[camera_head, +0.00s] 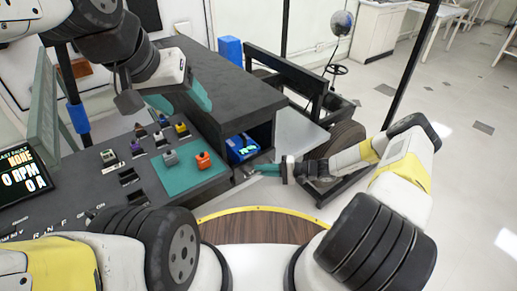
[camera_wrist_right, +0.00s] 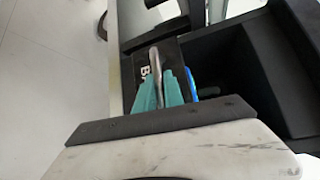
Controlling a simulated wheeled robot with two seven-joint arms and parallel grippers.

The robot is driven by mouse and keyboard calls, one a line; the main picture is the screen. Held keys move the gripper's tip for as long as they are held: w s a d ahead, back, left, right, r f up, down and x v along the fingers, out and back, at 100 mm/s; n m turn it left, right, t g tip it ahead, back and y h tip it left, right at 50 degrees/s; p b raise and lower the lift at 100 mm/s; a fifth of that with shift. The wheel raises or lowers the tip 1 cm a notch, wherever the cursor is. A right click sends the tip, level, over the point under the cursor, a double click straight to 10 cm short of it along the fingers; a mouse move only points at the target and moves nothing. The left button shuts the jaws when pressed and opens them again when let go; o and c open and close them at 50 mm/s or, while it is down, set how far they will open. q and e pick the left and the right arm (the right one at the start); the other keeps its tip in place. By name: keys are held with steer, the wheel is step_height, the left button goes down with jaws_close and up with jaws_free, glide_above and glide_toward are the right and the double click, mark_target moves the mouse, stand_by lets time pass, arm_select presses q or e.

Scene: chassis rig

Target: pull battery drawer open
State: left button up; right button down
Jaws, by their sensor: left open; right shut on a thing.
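The battery drawer's dark front (camera_wrist_right: 143,76) shows in the right wrist view, with partly hidden white lettering and an upright grey metal handle (camera_wrist_right: 155,62). My right gripper (camera_wrist_right: 162,85) has its teal fingers closed around this handle. In the head view my right gripper (camera_head: 265,170) is at the drawer, just in front of the black cabinet's opening. A blue block (camera_head: 242,148) shows in the opening behind the drawer front; a blue edge (camera_wrist_right: 192,84) also shows in the wrist view. How far the drawer stands out is unclear. My left gripper (camera_head: 201,97) is open and empty above the console.
The black cabinet (camera_head: 225,85) stands on the right of the console. Several coloured switch blocks, including an orange one (camera_head: 203,160), stand on the console and its teal mat (camera_head: 185,180). A wheel (camera_head: 340,145) and dark frame stand right of the cabinet. Floor farther right is clear.

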steer(key=s+d, duration=0.7)
steer(key=s, duration=0.2)
steer(key=s+d, duration=0.6)
steer(key=s, duration=0.4)
steer(key=shift+d, duration=0.35)
steer(key=c, duration=1.5)
jaws_free()
steer(key=shift+o, duration=0.2)
steer(key=s+d+r, duration=0.1)
steer(key=d, duration=0.6)
steer(key=shift+d, duration=0.3)
steer(key=shift+r, duration=0.1)
